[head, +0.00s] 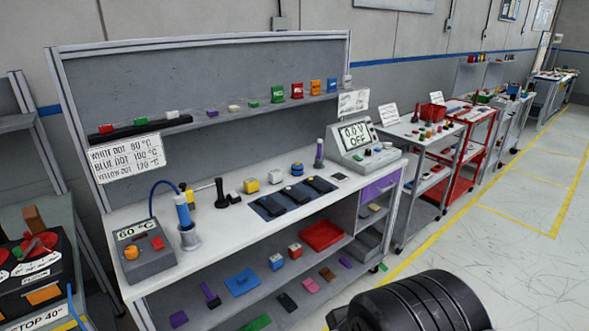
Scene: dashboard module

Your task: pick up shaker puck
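I cannot tell for certain which object is the shaker puck. A small round blue piece (297,169) at the back of the white workbench top (222,228) looks the most puck-like; it stands behind the dark pads and nothing touches it from above. My gripper is not in view; a black ribbed cylinder (415,303) at the bottom right looks like part of my own arm.
A grey box reading 60 °C (145,253) and a blue tool in a holder (185,222) stand at the bench's left. Dark pads (270,208) lie mid-bench. A meter reading OFF (362,150) stands right. Shelves hold small parts and a red tray (322,235). Floor (480,250) at right is clear.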

